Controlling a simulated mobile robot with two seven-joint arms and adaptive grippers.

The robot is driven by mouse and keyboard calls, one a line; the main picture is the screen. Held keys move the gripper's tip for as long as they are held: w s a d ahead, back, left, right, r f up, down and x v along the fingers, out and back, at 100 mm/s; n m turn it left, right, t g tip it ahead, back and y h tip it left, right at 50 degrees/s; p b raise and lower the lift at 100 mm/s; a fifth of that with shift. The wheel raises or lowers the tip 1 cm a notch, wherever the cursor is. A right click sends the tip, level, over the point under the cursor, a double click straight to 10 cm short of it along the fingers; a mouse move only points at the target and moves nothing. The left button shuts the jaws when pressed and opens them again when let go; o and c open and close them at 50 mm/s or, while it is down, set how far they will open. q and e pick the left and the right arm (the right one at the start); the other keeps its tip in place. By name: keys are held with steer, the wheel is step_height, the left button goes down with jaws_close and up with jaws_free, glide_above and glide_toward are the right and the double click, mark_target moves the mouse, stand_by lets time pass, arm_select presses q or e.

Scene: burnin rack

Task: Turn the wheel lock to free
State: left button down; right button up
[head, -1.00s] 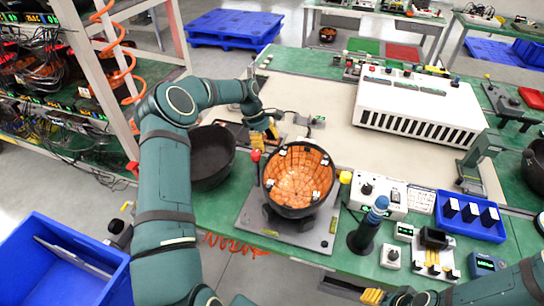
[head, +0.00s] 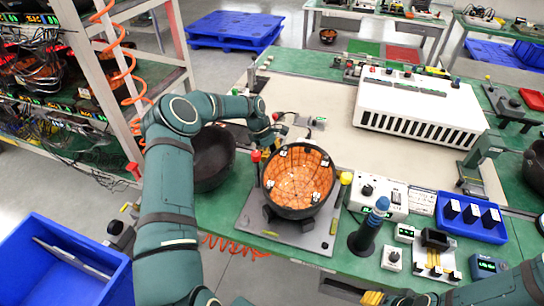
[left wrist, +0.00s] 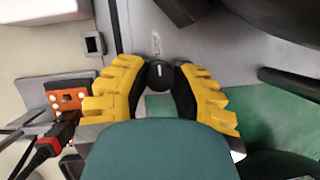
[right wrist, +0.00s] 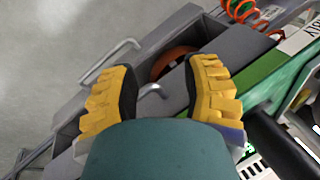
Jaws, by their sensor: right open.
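The wheel lock seems to be the small round black knob (left wrist: 160,76) with a white mark, on a grey plate in the left wrist view. Faint lettering sits beside it. My left gripper (left wrist: 160,68) has its yellow fingers on both sides of the knob, closed in against it. In the head view my left gripper (head: 281,133) is at the back left of the orange-lined bowl (head: 298,180), which hides the knob. The bowl stands on a grey base plate (head: 256,222). My right gripper (right wrist: 160,82) is open and empty near the bench's front edge.
A red-topped post (head: 256,156) and a yellow knob (head: 346,178) stand beside the bowl. A black bowl (head: 213,160) is at its left. A dark post with a blue top (head: 368,230) and a control box (head: 378,194) are at its right.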

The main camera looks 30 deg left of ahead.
arm_select(q)
steer(key=shift+r, duration=0.1)
steer(key=shift+n+t+p, duration=0.4)
steer(key=shift+n+t, duration=0.1)
steer(key=shift+n, duration=0.6)
steer(key=n, duration=0.2)
steer(key=n+t+p, duration=0.1)
steer(key=n, duration=0.1)
steer(key=shift+n+t+y, duration=0.3)
steer(key=shift+y, duration=0.1)
steer(key=n+t+y+p, duration=0.1)
steer(key=n+p, duration=0.1)
steer(key=n, duration=0.3)
steer(key=shift+s, duration=0.1)
steer(key=shift+n+t+y, duration=0.3)
steer(key=c, duration=0.7)
jaws_free()
steer(key=shift+d, duration=0.15)
